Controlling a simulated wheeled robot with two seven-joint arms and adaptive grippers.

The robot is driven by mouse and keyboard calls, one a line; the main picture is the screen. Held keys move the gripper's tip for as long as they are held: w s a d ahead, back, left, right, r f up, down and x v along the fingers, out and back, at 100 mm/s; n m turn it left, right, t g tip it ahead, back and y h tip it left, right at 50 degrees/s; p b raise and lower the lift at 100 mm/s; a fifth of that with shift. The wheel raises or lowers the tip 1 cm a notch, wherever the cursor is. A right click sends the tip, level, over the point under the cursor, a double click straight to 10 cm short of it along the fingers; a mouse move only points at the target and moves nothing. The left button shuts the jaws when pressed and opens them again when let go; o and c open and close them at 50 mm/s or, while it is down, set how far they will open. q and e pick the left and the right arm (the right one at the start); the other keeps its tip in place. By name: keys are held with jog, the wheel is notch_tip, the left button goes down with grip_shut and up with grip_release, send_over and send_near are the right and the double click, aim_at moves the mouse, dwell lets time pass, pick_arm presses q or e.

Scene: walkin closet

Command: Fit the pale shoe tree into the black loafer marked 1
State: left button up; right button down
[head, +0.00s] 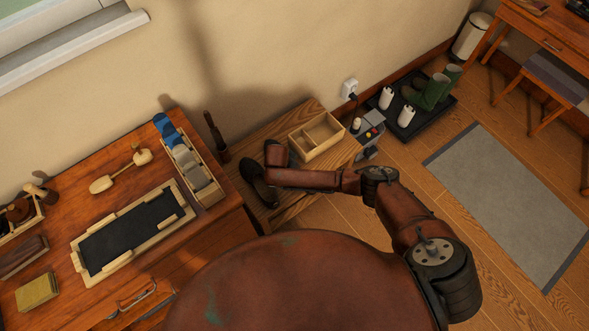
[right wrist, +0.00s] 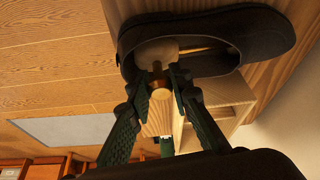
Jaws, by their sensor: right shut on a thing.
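The black loafer (head: 257,184) sits on the low wooden bench in the head view, partly hidden by my right arm. In the right wrist view the loafer (right wrist: 267,32) fills the top, its opening facing me. No number shows on it. A pale shoe tree (right wrist: 158,50) with a brown knob lies within the shoe's opening. My right gripper (right wrist: 160,84) is shut on the shoe tree at its knob end, just outside the opening. How deep the tree sits cannot be told. My left gripper is not in view.
A divided wooden box (head: 317,136) stands on the low bench (head: 262,131) beside my right arm. A similar wooden piece (head: 120,171) and a framed dark mat (head: 132,229) lie on the worktop at left. A black tray (head: 409,113) holds green boots.

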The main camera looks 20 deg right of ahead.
jog(key=c, duration=1.7)
grip_release()
jog(key=shift+o, duration=0.6)
jog(key=o, duration=0.5)
pick_arm(q)
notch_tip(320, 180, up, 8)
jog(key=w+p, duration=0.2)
jog(key=p, duration=0.5)
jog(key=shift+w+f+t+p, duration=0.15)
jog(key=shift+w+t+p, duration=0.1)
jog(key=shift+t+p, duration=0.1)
pick_arm(e)
jog(key=shift+r, duration=4.05)
